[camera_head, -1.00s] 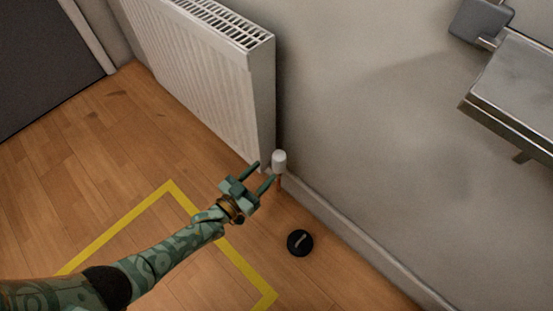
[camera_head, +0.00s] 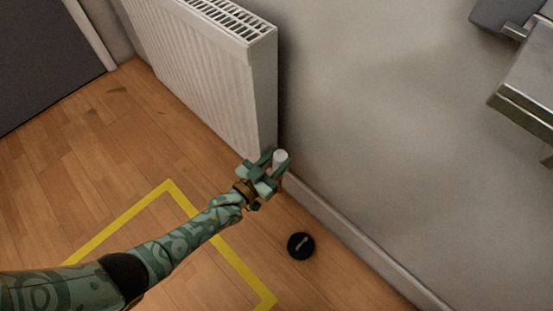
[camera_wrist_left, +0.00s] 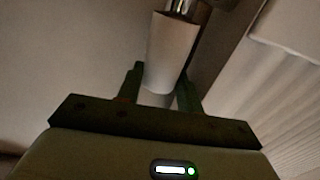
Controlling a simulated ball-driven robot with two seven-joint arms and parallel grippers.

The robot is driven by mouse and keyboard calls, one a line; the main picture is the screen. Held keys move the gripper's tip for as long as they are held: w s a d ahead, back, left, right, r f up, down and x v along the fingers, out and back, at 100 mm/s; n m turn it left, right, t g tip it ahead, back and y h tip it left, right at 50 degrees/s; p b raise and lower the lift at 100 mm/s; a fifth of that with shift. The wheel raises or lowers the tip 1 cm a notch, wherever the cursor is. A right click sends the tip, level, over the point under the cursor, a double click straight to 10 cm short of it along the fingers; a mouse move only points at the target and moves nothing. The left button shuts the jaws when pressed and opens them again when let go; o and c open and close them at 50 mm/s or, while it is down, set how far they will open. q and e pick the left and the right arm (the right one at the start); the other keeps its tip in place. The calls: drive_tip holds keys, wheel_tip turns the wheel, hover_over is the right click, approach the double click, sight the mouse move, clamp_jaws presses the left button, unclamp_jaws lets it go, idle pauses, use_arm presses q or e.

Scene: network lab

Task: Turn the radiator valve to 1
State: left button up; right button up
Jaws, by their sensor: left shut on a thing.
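The radiator valve (camera_head: 281,157) is a small white cylinder at the lower right corner of the white radiator (camera_head: 215,80). In the left wrist view the valve head (camera_wrist_left: 172,50) stands between the two dark green fingers. My left gripper (camera_head: 277,160) is around the valve and shut on it; the fingers hide part of its sides. The left wrist view shows the gripper (camera_wrist_left: 160,92) close against it, with a metal fitting (camera_wrist_left: 182,7) at the valve's far end. I cannot read any number on the valve. My right gripper is not in view.
A black round object (camera_head: 301,245) lies on the wooden floor. A metal surface (camera_head: 530,95) juts in at the upper right. A skirting board (camera_head: 350,237) runs along the wall. Yellow tape (camera_head: 215,233) marks the floor, which is mostly clear.

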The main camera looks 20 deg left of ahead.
use_arm(q)
drive_tip(key=shift+d+n+y, duration=0.2)
drive_tip(key=shift+n+y, duration=0.3)
drive_tip(key=n+t+y, duration=0.1)
drive_tip(key=n+y, duration=0.1)
drive_tip(key=y, duration=0.1)
drive_tip(key=shift+s+d, duration=0.1)
drive_tip(key=shift+n+t+y, duration=0.4)
drive_tip(key=shift+n+y, duration=0.2)
drive_tip(key=shift+y, duration=0.4)
drive_tip(key=o, duration=0.7)
drive_tip(key=shift+s, duration=0.1)
